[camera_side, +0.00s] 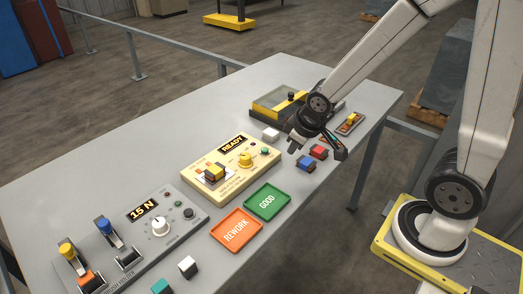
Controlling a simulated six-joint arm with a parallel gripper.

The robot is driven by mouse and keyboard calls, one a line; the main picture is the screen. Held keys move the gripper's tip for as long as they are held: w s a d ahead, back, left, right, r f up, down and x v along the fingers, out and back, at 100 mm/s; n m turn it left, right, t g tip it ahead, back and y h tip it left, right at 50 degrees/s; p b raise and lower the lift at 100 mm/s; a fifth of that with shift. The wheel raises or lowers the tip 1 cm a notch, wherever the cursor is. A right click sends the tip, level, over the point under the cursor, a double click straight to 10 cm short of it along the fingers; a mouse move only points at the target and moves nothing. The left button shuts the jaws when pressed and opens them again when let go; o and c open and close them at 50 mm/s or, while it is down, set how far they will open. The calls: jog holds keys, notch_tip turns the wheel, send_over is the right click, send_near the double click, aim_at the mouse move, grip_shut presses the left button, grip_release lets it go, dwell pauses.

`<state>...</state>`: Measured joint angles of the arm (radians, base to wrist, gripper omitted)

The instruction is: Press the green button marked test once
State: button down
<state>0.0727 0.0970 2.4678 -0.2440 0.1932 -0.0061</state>
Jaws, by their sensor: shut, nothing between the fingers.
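A cream-yellow test unit (194,173) sits mid-table with a READY display (232,144), a yellow knob (246,160) and a cradle holding a yellow-topped block (214,172). A small green button (265,151) is at the unit's right end; its lettering is too small to read. My gripper (340,153) is shut and empty above the table's right part, to the right of the green button and apart from it.
A grey unit (180,240) reading 15 N stands at front left. An orange REWORK tray (236,230) and a green GOOD tray (267,202) lie in front. Red (319,152) and blue (306,163) blocks lie near my gripper. A yellow-edged box (280,105) stands behind.

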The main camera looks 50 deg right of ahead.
aim_at(268, 150)
jog(key=w+d+n+t+y, duration=0.2)
jog(key=w+d+n+t, duration=0.2)
jog(key=w, duration=1)
jog(key=shift+d+f+n+t+y, duration=0.35)
jog(key=shift+d+n, duration=1.3)
jog(key=shift+n, duration=1.15)
jog(key=shift+f, duration=0.15)
jog(key=shift+f, duration=4.3)
jog(key=shift+f, duration=0.85)
jog(key=shift+r, duration=0.85)
